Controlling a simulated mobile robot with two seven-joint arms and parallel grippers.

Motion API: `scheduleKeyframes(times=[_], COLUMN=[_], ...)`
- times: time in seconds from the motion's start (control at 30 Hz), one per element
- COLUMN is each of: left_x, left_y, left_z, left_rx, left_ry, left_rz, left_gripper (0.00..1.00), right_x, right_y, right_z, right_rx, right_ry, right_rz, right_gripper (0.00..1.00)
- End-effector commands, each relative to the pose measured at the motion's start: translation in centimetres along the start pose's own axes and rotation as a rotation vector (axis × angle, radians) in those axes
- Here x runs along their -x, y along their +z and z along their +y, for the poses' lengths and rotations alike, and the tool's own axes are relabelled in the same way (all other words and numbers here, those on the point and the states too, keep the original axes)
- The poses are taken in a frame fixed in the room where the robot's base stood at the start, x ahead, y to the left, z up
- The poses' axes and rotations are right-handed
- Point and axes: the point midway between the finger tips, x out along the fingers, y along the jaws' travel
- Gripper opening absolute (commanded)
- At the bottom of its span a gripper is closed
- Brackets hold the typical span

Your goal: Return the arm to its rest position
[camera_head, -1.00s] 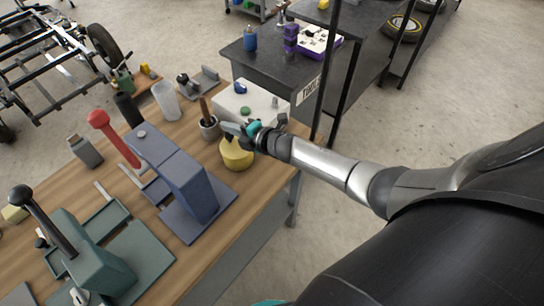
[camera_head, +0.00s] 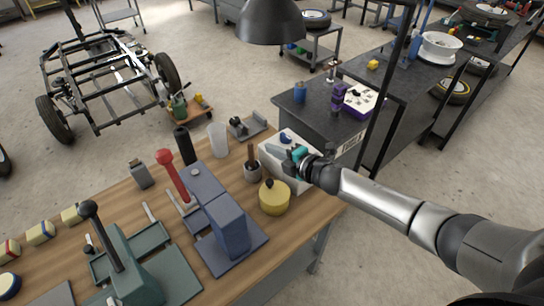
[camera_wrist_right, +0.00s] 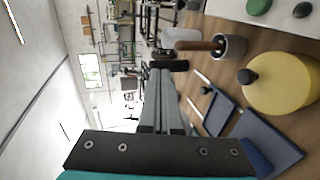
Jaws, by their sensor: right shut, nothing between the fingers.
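My right arm comes in from the right in the head view. Its gripper (camera_head: 280,151) is shut and empty, held above the workbench (camera_head: 128,205) in front of the white box (camera_head: 267,166). In the right wrist view the gripper's fingers (camera_wrist_right: 162,85) lie together, with nothing between them. The yellow round pot (camera_head: 274,199) stands just below the gripper in the head view, apart from it. The grey cup with a brown-handled tool (camera_head: 252,172) stands to its left. My left gripper is not in any view.
A blue press (camera_head: 231,226) with a red-handled lever (camera_head: 172,173) and a green press (camera_head: 135,280) stand on the bench. A clear cup (camera_head: 217,139) and a black cylinder (camera_head: 184,146) stand behind. A dark table (camera_head: 315,115) adjoins at the back right. Open floor lies right of the bench.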

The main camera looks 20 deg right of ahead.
Motion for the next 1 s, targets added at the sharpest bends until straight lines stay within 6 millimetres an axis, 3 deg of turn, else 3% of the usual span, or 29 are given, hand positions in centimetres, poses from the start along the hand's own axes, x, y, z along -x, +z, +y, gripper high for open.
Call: scheduleKeyframes(times=[0.13, 0.43, 0.67, 0.87, 1.0], left_x=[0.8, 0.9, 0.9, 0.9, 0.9], left_y=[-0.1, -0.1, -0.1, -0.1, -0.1], left_z=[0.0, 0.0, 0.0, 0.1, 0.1], left_rx=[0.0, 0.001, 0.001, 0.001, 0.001], left_ry=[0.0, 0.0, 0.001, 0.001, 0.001], left_rz=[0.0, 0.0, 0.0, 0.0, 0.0], left_gripper=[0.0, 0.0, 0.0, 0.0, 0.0], right_x=[0.7, 0.9, 2.0, 6.2, 10.8], right_y=[0.0, -0.2, -4.1, -7.7, -9.6], right_z=[1.8, 2.3, 1.1, -1.4, -3.7], right_rx=[0.001, -0.01, -0.269, -0.683, -0.961], right_ry=[0.001, 0.0, -0.015, -0.108, -0.215], right_rz=[0.002, -0.002, -0.096, -0.287, -0.437], right_gripper=[0.0, 0.0, 0.0, 0.0, 0.0])
